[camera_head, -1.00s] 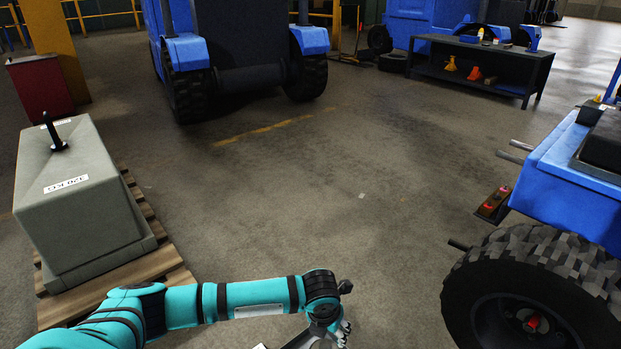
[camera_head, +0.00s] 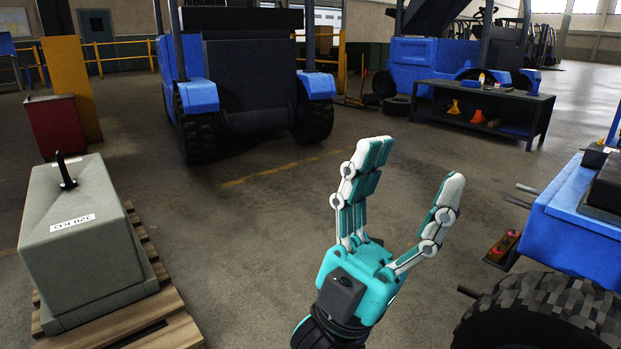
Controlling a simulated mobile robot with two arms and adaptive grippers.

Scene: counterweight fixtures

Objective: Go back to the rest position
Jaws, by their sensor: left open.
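My left gripper (camera_head: 408,170), teal and white, is raised in the lower middle of the head view. Its fingers point up and stand wide apart, with nothing between them. It is apart from everything around it, with the concrete floor behind it. My right gripper does not show. A grey counterweight (camera_head: 85,235) labelled 320 KG, with a black lifting eye on top, sits on a wooden pallet (camera_head: 150,320) at the left.
A blue vehicle (camera_head: 580,220) with a large tyre stands at the right. A red bin (camera_head: 56,125) stands behind the counterweight. The middle floor is clear.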

